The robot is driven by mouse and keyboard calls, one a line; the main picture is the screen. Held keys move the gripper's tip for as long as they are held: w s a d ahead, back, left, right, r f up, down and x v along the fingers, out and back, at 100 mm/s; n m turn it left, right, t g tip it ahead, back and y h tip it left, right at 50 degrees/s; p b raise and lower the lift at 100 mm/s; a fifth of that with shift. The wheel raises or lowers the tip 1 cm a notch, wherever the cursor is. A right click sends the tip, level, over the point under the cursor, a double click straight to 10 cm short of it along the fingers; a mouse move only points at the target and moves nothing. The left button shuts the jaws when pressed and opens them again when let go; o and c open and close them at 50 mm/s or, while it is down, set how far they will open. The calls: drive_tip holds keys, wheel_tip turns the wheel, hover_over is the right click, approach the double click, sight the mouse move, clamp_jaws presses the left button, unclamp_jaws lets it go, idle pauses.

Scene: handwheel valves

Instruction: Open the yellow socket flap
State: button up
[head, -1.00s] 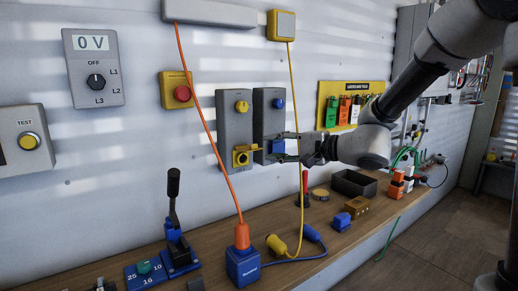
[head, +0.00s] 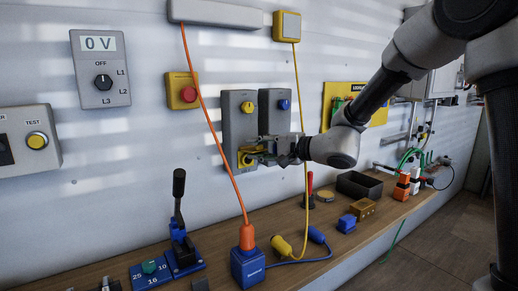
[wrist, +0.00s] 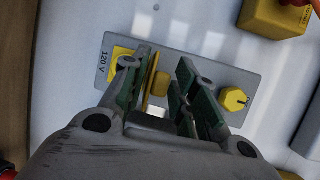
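The yellow socket (head: 246,163) sits low on a grey wall box (head: 236,130), below a yellow knob (head: 247,107). In the wrist view, the socket (wrist: 119,56) is partly behind one finger, beside a "120 V" label. The yellow flap (wrist: 158,84) shows nearly edge-on between my fingers, closer to the left finger; its exact angle and any contact are unclear. My gripper (head: 262,149) reaches in from the right, in front of the socket. In the wrist view my gripper (wrist: 163,82) has its fingers apart, with a gap on the right side of the flap.
A second grey box with a blue knob (head: 284,104) stands just right, behind my gripper. An orange cable (head: 206,115) hangs to the left and a yellow cable (head: 304,150) to the right. A red emergency button (head: 188,94) is at upper left. The bench (head: 215,245) below holds plugs and a lever.

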sight(253, 149)
clamp_jaws()
drive_tip(key=shift+r, duration=0.15)
drive_tip(key=shift+w+a+r+g+h, duration=0.2)
drive_tip(key=shift+r+g+h, duration=0.3)
drive_tip(key=shift+r+h, duration=0.1)
drive_tip(key=g+h, duration=0.1)
drive_tip(key=w+r+m+g+h, duration=0.1)
drive_tip(key=shift+a+r+g+h, duration=0.25)
drive_tip(key=shift+a+g+h, duration=0.05)
drive_tip(key=shift+a, duration=0.05)
drive_tip(key=shift+w+a+r+m+g+h, duration=0.25)
drive_tip(key=shift+w+m+g+h, duration=0.1)
drive_tip(key=shift+g+h, duration=0.2)
drive_tip(key=shift+w+a+r+m+g+h, duration=0.1)
drive_tip(key=shift+w+r+m+g+h, duration=0.1)
drive_tip(key=shift+w+m+g+h, duration=0.25)
drive_tip(key=shift+s, duration=0.15)
